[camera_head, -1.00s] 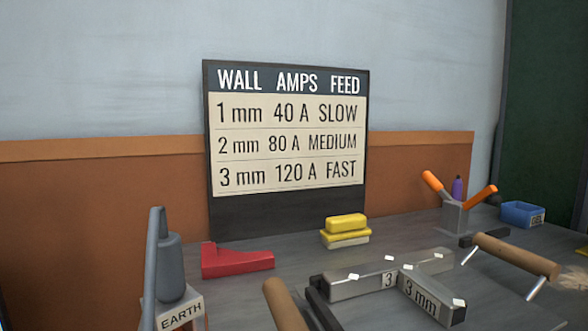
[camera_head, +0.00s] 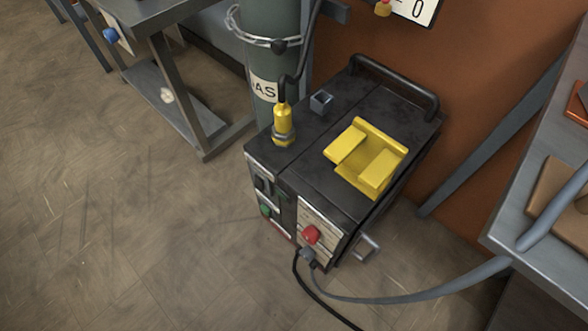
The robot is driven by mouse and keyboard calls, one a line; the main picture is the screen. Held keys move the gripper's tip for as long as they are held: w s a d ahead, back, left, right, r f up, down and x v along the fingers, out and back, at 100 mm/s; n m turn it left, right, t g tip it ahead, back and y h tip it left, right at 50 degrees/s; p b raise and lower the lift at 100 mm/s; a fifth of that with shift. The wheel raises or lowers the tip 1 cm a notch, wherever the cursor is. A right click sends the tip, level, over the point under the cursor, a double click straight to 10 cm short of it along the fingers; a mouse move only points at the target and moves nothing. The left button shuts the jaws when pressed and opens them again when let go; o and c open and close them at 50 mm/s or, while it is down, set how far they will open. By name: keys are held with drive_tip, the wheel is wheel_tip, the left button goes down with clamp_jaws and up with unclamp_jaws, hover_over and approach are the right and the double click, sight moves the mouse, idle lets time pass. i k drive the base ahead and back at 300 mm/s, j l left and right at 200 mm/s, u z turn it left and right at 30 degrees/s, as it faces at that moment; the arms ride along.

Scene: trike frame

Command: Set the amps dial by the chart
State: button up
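The black welding machine (camera_head: 300,165) stands on the floor, seen from above. Its front panel has a red knob (camera_head: 311,234) on a pale label plate; the scale and the knob's setting are too small to read. A green button or knob (camera_head: 266,211) sits to its left, below a dark switch. The chart is out of view now. One second ago it read 1 mm 40 A SLOW, 2 mm 80 A MEDIUM, 3 mm 120 A FAST, above metal tubes marked 3 mm. My gripper is not in view.
A yellow cradle (camera_head: 367,157) sits on the machine's top. A chained gas cylinder (camera_head: 272,60) stands behind it, with a metal frame table (camera_head: 180,75) to the left. Cables run from the front to the right. A bench (camera_head: 540,165) is at right. Floor is clear at left.

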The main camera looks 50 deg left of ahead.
sight(311, 234)
drive_tip(key=u, duration=1)
